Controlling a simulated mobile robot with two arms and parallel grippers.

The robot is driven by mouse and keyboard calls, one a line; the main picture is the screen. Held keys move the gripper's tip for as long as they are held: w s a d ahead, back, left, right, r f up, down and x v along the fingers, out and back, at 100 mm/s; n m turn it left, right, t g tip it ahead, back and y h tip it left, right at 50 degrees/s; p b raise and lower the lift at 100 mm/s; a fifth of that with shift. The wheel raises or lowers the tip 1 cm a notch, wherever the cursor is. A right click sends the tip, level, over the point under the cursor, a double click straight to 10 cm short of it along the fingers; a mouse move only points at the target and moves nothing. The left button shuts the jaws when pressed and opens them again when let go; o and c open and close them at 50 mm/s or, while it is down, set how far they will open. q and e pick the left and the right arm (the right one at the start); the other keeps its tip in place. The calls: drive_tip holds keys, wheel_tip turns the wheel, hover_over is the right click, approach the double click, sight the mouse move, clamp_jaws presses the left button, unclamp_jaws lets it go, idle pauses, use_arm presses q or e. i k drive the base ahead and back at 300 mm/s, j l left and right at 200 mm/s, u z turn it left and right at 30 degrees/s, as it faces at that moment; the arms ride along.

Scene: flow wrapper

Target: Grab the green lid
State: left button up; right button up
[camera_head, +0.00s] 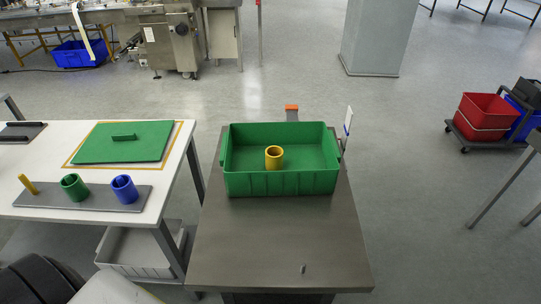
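The green lid (98,144) is a flat green panel with a raised bar handle (124,137) on top. It lies on the white table (60,217) at the left, inside a yellow outline. A green open crate (281,183) stands on the grey metal table at the centre, with a yellow ring-shaped piece (274,157) inside it. Neither of my grippers can be made out in the head view, and nothing is touching the lid.
A grey plate (107,196) in front of the lid bears a yellow peg (28,184), a green ring (75,187) and a blue ring (124,189). The grey metal table (275,240) is mostly clear before the crate. A gap separates the two tables. A red bin (483,116) stands far right.

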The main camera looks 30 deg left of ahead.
sight(138, 141)
drive_tip(key=u, duration=1.9)
drive_tip(key=i+j+u, duration=0.1)
drive_tip(key=i+j, duration=0.5)
